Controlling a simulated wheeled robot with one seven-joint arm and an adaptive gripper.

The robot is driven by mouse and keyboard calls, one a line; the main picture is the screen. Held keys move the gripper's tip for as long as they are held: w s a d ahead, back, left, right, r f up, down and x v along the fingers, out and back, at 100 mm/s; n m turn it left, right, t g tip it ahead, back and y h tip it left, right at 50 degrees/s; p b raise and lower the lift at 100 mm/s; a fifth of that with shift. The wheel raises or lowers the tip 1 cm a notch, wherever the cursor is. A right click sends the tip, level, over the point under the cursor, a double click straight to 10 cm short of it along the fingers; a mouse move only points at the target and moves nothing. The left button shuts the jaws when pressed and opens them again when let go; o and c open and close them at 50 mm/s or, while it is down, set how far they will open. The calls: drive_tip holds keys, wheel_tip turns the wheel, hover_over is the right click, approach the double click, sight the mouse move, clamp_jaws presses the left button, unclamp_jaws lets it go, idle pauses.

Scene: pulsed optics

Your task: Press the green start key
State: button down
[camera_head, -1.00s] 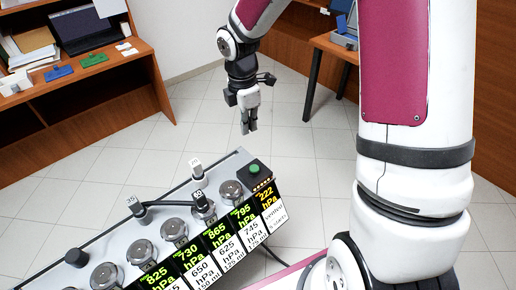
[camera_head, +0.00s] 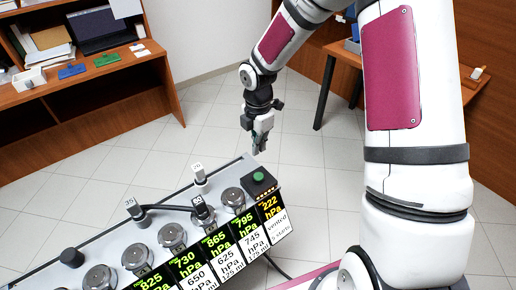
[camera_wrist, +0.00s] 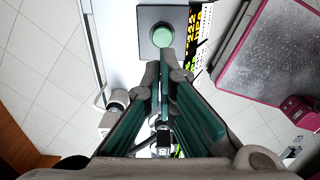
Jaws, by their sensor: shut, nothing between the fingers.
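The green start key (camera_head: 259,176) is a round button on a black box (camera_head: 261,190) at the right end of the grey panel. In the wrist view the green key (camera_wrist: 162,35) shows near the top centre, on its dark square box (camera_wrist: 147,17). My gripper (camera_head: 257,150) points down above the key's box in the head view, and its fingers are shut and empty. In the wrist view the fingertips of my gripper (camera_wrist: 164,62) lie just below the key in the picture. I cannot tell whether they touch it; they look apart from it in the head view.
The panel (camera_head: 107,240) carries several round metal fittings, a black knob (camera_head: 72,257) and numbered plugs such as "35" (camera_head: 137,213) with a black cable. Pressure labels (camera_head: 242,228) line its front. A wooden desk (camera_head: 95,75) stands behind left. Open floor lies behind the panel.

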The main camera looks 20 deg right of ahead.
sight(258, 175)
wheel_tip(258, 175, down, 11)
drive_tip(key=shift+f+b, duration=0.2)
drive_tip(key=shift+b, duration=0.65)
